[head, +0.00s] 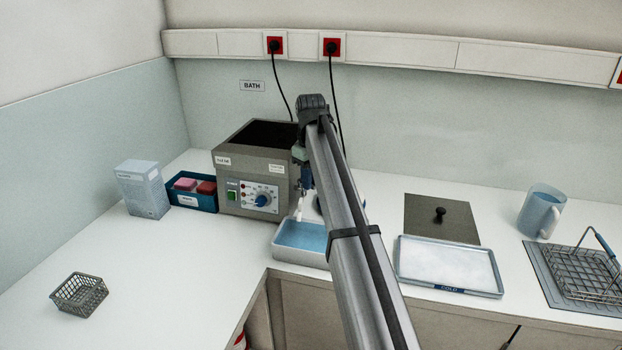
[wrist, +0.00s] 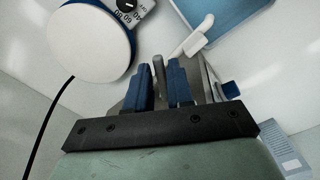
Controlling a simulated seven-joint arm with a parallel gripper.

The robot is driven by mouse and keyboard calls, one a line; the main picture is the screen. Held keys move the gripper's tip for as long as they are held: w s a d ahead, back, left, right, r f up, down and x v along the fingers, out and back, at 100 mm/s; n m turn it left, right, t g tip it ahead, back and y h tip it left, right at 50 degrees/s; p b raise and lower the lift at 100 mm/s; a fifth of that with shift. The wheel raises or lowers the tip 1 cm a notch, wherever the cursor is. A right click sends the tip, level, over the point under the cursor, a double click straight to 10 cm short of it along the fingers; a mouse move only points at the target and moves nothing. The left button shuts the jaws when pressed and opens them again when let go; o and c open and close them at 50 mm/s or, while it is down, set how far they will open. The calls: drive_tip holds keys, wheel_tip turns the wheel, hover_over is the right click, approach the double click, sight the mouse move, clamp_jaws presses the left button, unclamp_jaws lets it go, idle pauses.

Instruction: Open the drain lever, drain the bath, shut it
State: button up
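The grey bath unit (head: 252,170) stands against the back wall, with a dial and green switch on its front. My gripper (head: 305,182) is at its right side, partly hidden by my arm. In the wrist view my gripper's two blue fingers (wrist: 160,82) are close together around a slim grey lever (wrist: 158,68), which fills the gap. The white drain spout (wrist: 191,38) shows beyond the fingers and in the head view (head: 299,208). It points to a white tray (head: 287,256) holding blue liquid. The liquid inside the bath cannot be seen.
A white carton (head: 143,190) and blue box (head: 192,203) stand left. A wire basket (head: 79,294), cold tray (head: 448,288), lid (head: 442,230) and mug (head: 540,212) occupy the counter.

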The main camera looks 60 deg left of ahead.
drive_tip(key=shift+o, duration=1.3)
wheel_tip(320, 180, up, 14)
drive_tip(key=shift+w+f, duration=0.1)
